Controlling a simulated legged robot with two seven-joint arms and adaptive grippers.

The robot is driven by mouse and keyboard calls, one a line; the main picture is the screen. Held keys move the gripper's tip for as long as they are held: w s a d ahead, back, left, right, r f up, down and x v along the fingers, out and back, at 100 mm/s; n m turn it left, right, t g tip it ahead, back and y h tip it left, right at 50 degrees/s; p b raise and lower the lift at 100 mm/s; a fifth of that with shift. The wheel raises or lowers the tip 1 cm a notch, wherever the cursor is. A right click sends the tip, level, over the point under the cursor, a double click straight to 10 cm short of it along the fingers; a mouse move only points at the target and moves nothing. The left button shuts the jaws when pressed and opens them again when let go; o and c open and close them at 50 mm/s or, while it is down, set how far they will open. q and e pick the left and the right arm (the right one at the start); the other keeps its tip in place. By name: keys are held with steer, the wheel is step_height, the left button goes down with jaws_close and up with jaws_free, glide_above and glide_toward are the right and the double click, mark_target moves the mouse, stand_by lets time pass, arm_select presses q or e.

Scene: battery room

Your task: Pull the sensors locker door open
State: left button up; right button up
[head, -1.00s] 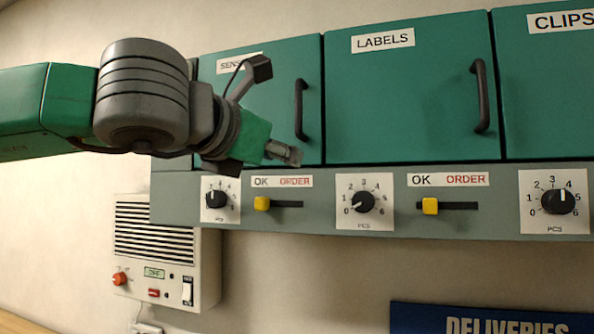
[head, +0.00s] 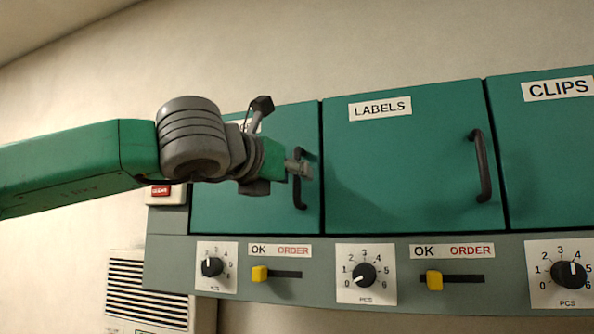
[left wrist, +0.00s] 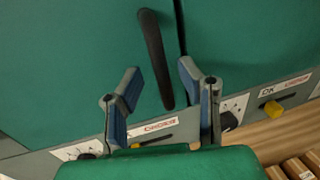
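The sensors locker door (head: 225,208) is green and shut, at the left of the locker row in the head view. My left arm hides most of its label. Its dark vertical handle (head: 299,195) is at the door's right edge; it also shows in the left wrist view (left wrist: 155,58). My left gripper (head: 304,170) is in front of the handle in the head view. In the left wrist view its two blue-padded fingers (left wrist: 158,86) are apart, with the handle's lower part between them in the picture. Contact cannot be told. My right gripper is not in view.
The labels locker (head: 410,165) and clips locker (head: 550,150) are shut to the right. Below runs a grey panel with dials (head: 364,275) and yellow sliders (head: 434,281). A white vented box (head: 150,290) hangs at lower left.

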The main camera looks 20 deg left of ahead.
arm_select(q)
steer(key=shift+w+d, duration=0.2)
steer(key=shift+w, duration=0.5)
jaws_close()
steer(key=shift+s, duration=0.1)
